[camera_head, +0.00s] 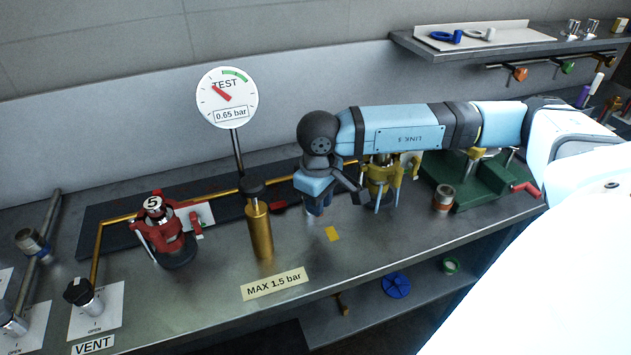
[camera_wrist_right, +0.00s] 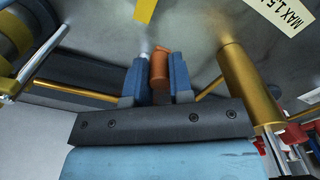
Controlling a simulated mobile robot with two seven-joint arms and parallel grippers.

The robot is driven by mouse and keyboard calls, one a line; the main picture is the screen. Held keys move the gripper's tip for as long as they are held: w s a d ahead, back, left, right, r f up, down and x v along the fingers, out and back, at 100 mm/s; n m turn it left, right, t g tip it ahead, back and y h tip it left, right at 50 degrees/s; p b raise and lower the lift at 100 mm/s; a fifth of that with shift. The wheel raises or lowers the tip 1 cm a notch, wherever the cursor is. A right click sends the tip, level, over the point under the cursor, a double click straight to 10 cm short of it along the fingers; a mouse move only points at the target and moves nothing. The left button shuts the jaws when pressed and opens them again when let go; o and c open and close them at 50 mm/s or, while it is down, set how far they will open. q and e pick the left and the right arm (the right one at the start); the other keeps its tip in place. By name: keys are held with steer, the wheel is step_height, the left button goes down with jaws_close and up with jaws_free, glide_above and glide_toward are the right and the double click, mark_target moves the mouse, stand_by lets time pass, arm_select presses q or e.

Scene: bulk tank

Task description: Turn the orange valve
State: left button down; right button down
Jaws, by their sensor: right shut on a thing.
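The orange valve (camera_wrist_right: 160,66) shows in the right wrist view as a short orange handle between the two blue fingers of my right gripper (camera_wrist_right: 158,78). The fingers are shut on it, one on each side. In the head view my right gripper (camera_head: 317,207) reaches down to the bench behind the yellow mark, and its fingers and wrist hide the valve there. A brass pipe (camera_wrist_right: 80,92) runs on either side of the valve. My left gripper is not in view.
A brass cylinder (camera_head: 260,230) stands left of my right gripper, below a round gauge (camera_head: 227,98) marked 0.65 bar. A red clamp fixture (camera_head: 170,235) is farther left. A yellow fixture (camera_head: 381,178) stands close on the right.

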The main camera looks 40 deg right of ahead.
steer(key=c, duration=1)
jaws_free()
step_height(320, 180, up, 14)
steer(key=shift+f, duration=0.1)
steer(key=shift+s, duration=0.1)
